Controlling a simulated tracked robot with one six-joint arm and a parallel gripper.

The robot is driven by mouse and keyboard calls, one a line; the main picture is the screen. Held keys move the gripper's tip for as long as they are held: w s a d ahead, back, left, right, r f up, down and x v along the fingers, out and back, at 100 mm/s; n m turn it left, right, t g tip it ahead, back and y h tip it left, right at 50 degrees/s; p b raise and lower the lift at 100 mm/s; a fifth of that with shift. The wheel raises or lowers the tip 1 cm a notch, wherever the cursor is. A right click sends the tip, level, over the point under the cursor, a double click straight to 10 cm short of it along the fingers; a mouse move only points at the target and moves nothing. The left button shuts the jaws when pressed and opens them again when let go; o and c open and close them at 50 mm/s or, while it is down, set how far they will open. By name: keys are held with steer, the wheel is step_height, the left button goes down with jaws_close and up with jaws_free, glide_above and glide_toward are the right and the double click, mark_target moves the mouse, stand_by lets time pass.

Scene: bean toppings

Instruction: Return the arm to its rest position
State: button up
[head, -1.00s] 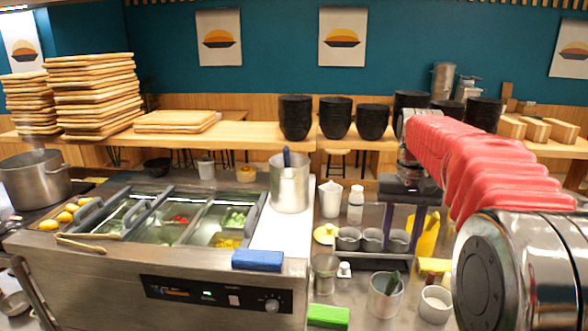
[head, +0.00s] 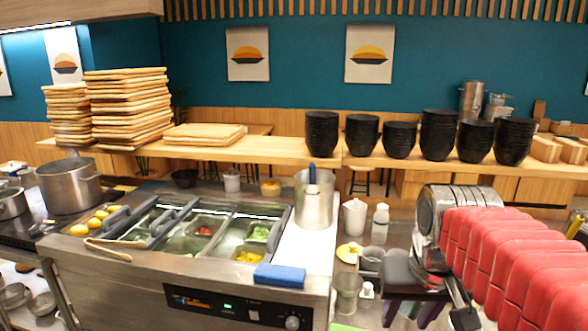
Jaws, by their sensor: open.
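My arm, in its red ribbed sleeve (head: 510,262), reaches in from the right edge in the head view. My gripper (head: 428,312) hangs at the lower right, over the counter to the right of the topping unit. Its dark fingers are spread apart and I see nothing held between them. The fingertips are near the bottom edge of the picture, and the arm hides much of the counter behind it.
The topping unit (head: 190,290) with open bins stands at the left. A blue sponge (head: 279,275) lies on its front edge. A steel pot (head: 313,208), a white jug (head: 354,217) and a white bottle (head: 380,224) stand near my gripper. Black bowl stacks (head: 438,135) line the shelf.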

steer(key=s+a+f+t, duration=0.1)
steer(key=s+f, duration=0.2)
steer(key=s, duration=0.1)
steer(key=s+a+f+n+t, duration=0.1)
steer(key=s+a+f, duration=0.1)
steer(key=s, duration=0.3)
steer(key=shift+a+f, duration=0.25)
steer(key=shift+f, duration=0.25)
stand_by(0.6)
